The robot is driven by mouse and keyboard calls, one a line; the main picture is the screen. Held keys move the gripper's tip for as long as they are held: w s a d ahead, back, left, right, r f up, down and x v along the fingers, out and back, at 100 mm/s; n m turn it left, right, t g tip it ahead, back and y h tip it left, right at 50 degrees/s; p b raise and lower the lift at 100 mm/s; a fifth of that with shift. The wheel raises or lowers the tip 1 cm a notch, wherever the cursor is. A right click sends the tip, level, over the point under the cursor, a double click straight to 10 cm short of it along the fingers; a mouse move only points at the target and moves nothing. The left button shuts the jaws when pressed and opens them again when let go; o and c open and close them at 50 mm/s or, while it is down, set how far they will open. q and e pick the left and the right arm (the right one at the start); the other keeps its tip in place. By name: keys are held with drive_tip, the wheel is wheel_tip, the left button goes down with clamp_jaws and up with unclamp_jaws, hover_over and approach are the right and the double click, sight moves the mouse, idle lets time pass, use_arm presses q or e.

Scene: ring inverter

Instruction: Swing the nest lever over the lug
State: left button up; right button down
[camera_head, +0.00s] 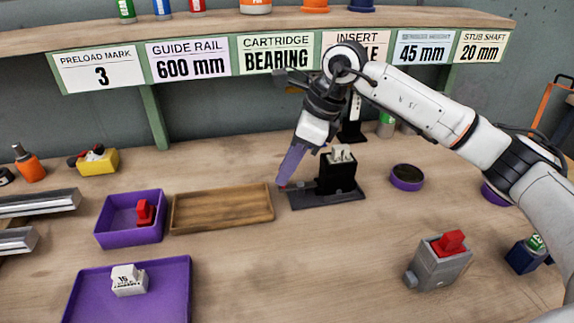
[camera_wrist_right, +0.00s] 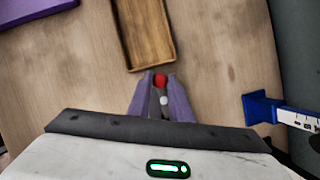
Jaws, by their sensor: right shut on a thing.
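The nest fixture is a black block (camera_head: 337,178) on a dark base plate (camera_head: 345,199), with a pale grey part seated in its top. The nest lever lies low at the plate's left end, and its red knob (camera_wrist_right: 161,79) shows between my fingers in the wrist view. My right gripper (camera_head: 283,186) reaches down to it with purple fingers, also seen in the wrist view (camera_wrist_right: 161,88), and is shut on the lever. A round grey end (camera_wrist_right: 165,100) shows just below the knob. The lug cannot be told apart clearly. My left gripper is not in view.
A wooden tray (camera_head: 222,226) lies just left of the fixture. A purple bin (camera_head: 128,239) holds a red piece, and a purple tray (camera_head: 172,301) holds a white block. A grey box with a red top (camera_head: 440,268) stands front right. The bench front centre is clear.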

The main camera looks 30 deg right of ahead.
idle(0.4)
drive_tip(key=c, duration=1.6)
unclamp_jaws()
drive_tip(key=v, duration=1)
drive_tip(key=shift+r, duration=0.2)
